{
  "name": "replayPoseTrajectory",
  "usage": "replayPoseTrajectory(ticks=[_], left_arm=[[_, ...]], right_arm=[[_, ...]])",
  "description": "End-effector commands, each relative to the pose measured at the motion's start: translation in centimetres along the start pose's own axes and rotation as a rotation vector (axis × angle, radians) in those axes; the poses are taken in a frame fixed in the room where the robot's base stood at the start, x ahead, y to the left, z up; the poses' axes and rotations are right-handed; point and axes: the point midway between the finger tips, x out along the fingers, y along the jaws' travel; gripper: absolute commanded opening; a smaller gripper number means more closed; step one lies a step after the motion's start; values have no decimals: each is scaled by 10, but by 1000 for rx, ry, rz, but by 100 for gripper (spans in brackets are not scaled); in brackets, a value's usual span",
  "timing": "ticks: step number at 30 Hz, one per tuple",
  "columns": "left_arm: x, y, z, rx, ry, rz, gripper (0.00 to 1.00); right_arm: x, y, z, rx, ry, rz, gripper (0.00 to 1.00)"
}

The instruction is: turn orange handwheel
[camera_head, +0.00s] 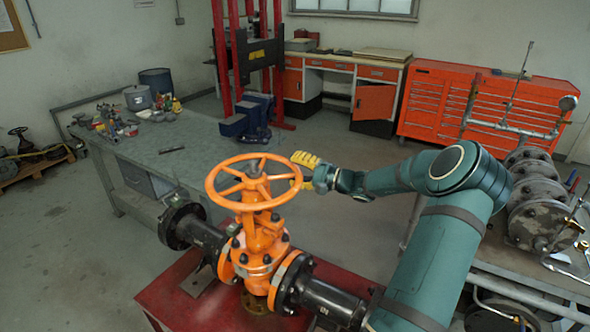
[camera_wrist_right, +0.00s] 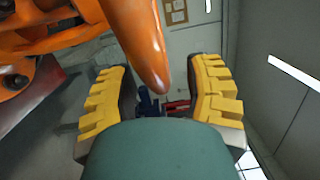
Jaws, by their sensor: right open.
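The orange handwheel (camera_head: 252,206) sits on top of an orange gate valve (camera_head: 262,245), its spokes meeting at a grey centre nut. My right gripper (camera_head: 303,171), with yellow finger pads, is at the right side of the wheel rim. In the right wrist view, the orange rim (camera_wrist_right: 145,45) reaches down into the gap between the two spread yellow pads of the gripper (camera_wrist_right: 163,75). The gripper is open, and clear space shows between the rim and each pad. I cannot tell whether the rim touches the palm. My left gripper is not in view.
The valve joins black flanged pipes (camera_head: 330,300) above a red stand (camera_head: 175,298). A workbench (camera_head: 150,160) with a blue vise (camera_head: 245,118) stands behind. An orange tool cabinet (camera_head: 450,105) is at the back right. A bench with pipework (camera_head: 540,215) stands at the right.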

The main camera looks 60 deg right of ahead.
Motion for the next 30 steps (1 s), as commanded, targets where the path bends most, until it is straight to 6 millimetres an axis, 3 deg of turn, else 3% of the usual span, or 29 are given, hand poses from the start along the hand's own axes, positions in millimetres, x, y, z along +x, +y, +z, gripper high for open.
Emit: replayPoseTrajectory(ticks=[8, 13, 30], left_arm=[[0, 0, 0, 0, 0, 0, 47], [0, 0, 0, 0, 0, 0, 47], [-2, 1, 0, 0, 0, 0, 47]], right_arm=[[2, 0, 0, -1, 0, 1, 50], [2, 0, 0, -1, 0, 1, 0], [2, -1, -4, -2, -38, 2, 0]])
